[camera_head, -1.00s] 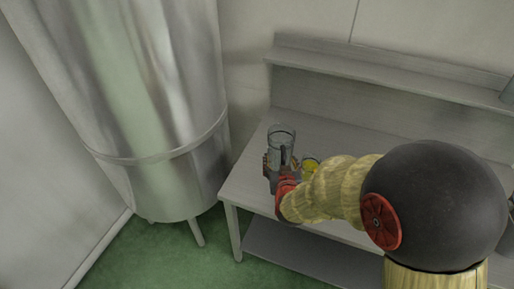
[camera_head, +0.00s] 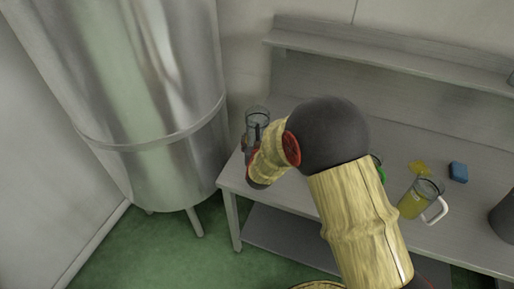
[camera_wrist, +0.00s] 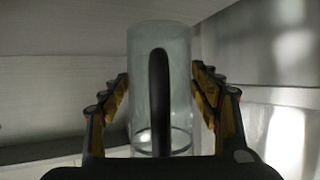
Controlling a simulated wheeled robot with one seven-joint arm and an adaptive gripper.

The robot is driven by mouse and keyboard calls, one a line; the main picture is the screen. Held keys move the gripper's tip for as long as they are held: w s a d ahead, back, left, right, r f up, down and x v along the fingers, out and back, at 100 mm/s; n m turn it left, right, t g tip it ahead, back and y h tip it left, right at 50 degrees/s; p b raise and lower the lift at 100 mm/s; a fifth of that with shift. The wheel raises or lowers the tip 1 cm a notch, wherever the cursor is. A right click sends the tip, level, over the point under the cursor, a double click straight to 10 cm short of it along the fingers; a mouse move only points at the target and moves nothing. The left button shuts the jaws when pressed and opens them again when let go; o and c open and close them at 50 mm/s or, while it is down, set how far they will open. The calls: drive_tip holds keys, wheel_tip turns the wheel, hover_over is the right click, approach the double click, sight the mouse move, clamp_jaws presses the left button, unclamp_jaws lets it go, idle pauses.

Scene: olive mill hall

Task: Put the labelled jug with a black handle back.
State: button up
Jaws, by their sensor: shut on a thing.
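A clear, empty-looking glass jug (camera_head: 257,117) with a black handle stands upright near the left end of the steel table (camera_head: 236,177). In the wrist view the jug (camera_wrist: 178,110) is between the two fingers, its dark handle (camera_wrist: 158,95) facing the camera. No label shows on it. My gripper (camera_wrist: 160,88) is shut on the jug, one finger at each side. In the head view my gripper (camera_head: 251,145) is low on the jug and partly covered by my arm. Whether the jug's base touches the table is hidden.
A jug with a white handle and yellow-green contents (camera_head: 411,203), a yellow patch or item (camera_head: 419,167), a blue block (camera_head: 458,172) and a dark container (camera_head: 503,222) are on the right. A shelf (camera_head: 390,60) runs behind. A large steel tank (camera_head: 160,110) stands left.

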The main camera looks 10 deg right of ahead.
drive_tip(key=shift+w+a+f, duration=0.1)
drive_tip(key=shift+w+f, duration=0.1)
drive_tip(key=shift+f, duration=0.15)
drive_tip(key=shift+f+b, duration=0.85)
drive_tip(key=shift+f, duration=0.55)
drive_tip(key=shift+f, duration=0.15)
drive_tip(key=o, duration=1.8)
